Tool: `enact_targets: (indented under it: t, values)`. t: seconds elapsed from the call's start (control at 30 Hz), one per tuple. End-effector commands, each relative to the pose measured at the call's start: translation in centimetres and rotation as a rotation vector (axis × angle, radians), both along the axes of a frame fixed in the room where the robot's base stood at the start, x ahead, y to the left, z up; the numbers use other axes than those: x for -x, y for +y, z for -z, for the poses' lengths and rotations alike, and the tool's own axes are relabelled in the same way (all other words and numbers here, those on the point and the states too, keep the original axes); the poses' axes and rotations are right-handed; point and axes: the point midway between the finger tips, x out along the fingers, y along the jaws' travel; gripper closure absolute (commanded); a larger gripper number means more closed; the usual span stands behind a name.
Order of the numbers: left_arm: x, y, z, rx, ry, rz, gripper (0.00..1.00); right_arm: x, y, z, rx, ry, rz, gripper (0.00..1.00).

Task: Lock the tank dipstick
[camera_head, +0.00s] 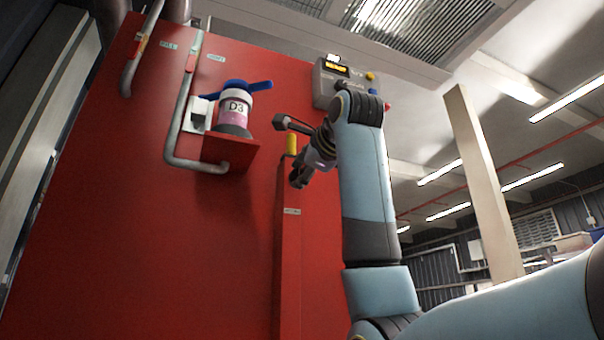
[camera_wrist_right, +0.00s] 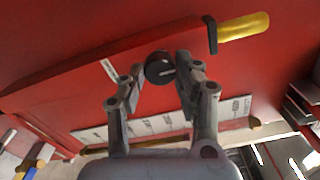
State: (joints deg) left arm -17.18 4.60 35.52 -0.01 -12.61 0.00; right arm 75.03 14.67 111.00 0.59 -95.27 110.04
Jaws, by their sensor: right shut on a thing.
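A yellow handle (camera_head: 292,144) stands at the top of a narrow red upright housing (camera_head: 288,255) on the red panel. It also shows in the right wrist view (camera_wrist_right: 243,27), with a black bracket at its inner end. A dark round knob (camera_wrist_right: 159,70) with a pale slot sits between the fingertips of my right gripper (camera_wrist_right: 163,82). The gripper is shut on this knob, apart from the yellow handle. In the head view my right gripper (camera_head: 302,172) is beside the housing's upper part, and the knob is hidden there. My left gripper is out of view.
A D3 canister (camera_head: 235,106) with a blue lever stands on a red shelf to the left. Grey pipes (camera_head: 174,130) run beside it. A grey control box (camera_head: 336,82) with buttons is above my right arm. The lower left panel is bare.

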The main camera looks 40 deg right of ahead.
Motion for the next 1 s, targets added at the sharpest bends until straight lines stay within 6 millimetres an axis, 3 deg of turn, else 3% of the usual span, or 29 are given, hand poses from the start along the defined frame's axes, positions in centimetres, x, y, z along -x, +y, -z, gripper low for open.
enact_targets:
  t: [0.23,0.27,0.43,0.77,1.0]
  values:
    - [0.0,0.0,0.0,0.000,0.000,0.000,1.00,-0.1,0.0,0.1,-0.001,0.004,0.000,1.00]
    - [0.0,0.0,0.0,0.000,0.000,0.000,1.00,0.0,0.0,0.2,-0.001,0.004,0.000,0.66]
    - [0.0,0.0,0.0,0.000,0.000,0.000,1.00,0.0,0.0,0.1,0.000,0.003,0.000,0.45]
    - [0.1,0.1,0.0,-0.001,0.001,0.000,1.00,0.6,0.2,0.0,0.001,0.000,0.000,0.45]
    - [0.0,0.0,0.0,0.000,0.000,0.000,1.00,4.6,1.1,0.0,0.001,-0.002,0.000,0.45]
